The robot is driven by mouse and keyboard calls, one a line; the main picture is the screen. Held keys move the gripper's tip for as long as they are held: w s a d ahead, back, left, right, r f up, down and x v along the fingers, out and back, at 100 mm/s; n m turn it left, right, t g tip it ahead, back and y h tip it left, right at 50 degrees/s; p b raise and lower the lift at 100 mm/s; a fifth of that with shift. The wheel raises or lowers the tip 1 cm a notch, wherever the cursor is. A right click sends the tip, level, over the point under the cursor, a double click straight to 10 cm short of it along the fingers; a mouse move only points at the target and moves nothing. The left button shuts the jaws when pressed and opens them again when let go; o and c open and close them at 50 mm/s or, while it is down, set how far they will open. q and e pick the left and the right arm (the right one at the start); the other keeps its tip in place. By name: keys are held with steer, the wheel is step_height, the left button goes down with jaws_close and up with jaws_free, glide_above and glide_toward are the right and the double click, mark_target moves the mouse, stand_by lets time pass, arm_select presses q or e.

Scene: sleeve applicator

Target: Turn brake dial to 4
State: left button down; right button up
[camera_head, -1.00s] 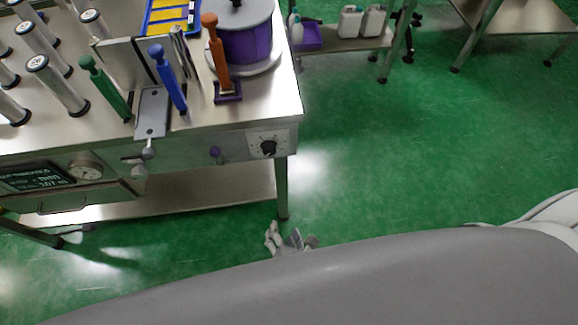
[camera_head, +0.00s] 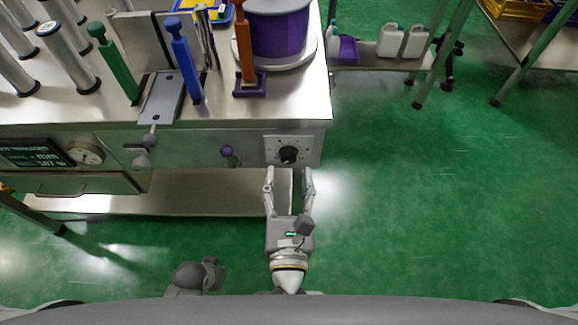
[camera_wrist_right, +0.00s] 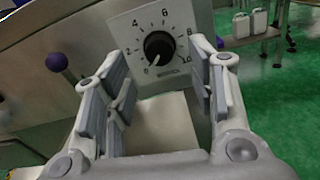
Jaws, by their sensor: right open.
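The brake dial (camera_head: 289,155) is a black round knob on a light plate at the right end of the bench's front panel. In the right wrist view the dial (camera_wrist_right: 159,47) has marks from 0 to 10, and its white pointer line faces down-left, near 0. My right gripper (camera_head: 289,174) is open and empty, just below and in front of the dial. Its fingers (camera_wrist_right: 160,75) are spread to either side of the knob in the wrist view, apart from it. A grey part, seemingly my left gripper (camera_head: 200,275), shows low in the head view; its fingers cannot be made out.
A purple knob (camera_head: 227,152) sits left of the dial, beside a lever (camera_head: 145,150) and a gauge (camera_head: 87,151). The steel bench top (camera_head: 225,105) carries coloured-handled tools and a purple spool (camera_head: 278,32).

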mark_target(289, 162)
steer(key=shift+w, duration=1.65)
steer(key=c, duration=1)
steer(key=shift+m, duration=0.3)
